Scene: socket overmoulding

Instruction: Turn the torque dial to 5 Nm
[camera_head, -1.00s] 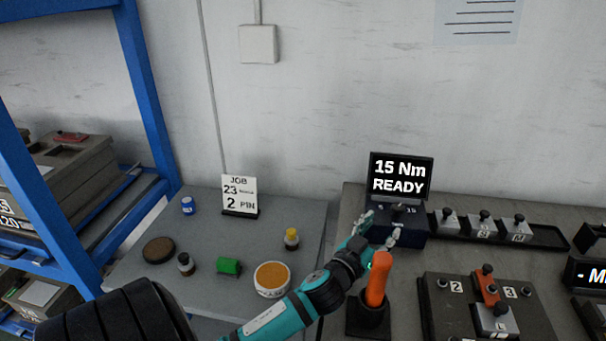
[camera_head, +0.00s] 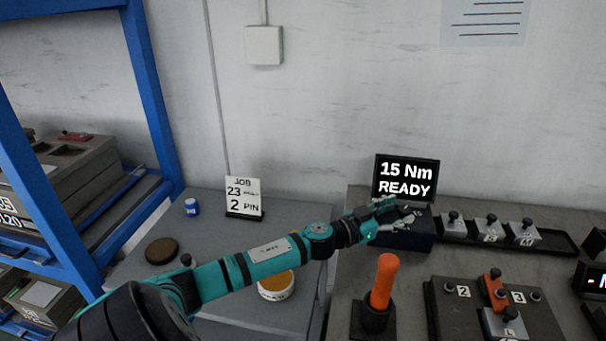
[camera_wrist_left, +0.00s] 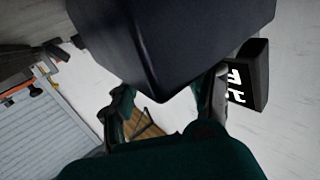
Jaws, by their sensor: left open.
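The torque controller's screen (camera_head: 405,178) reads 15 Nm READY. Its dark box (camera_head: 412,238) sits below the screen on the grey bench. The torque dial is hidden behind my left gripper in the head view, and I cannot make it out in the left wrist view. My left gripper (camera_head: 398,212) is open at the front and top of the box, just below the screen. In the left wrist view its two fingers (camera_wrist_left: 165,100) are spread apart, with part of the screen (camera_wrist_left: 248,82) on the right. My right gripper is not in view.
An orange-handled tool (camera_head: 383,281) stands in a black holder in front of the box. A tray (camera_head: 560,241) with several grey blocks lies to the right, and a dark fixture (camera_head: 455,318) is nearer. A job card (camera_head: 243,197) stands on the left table.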

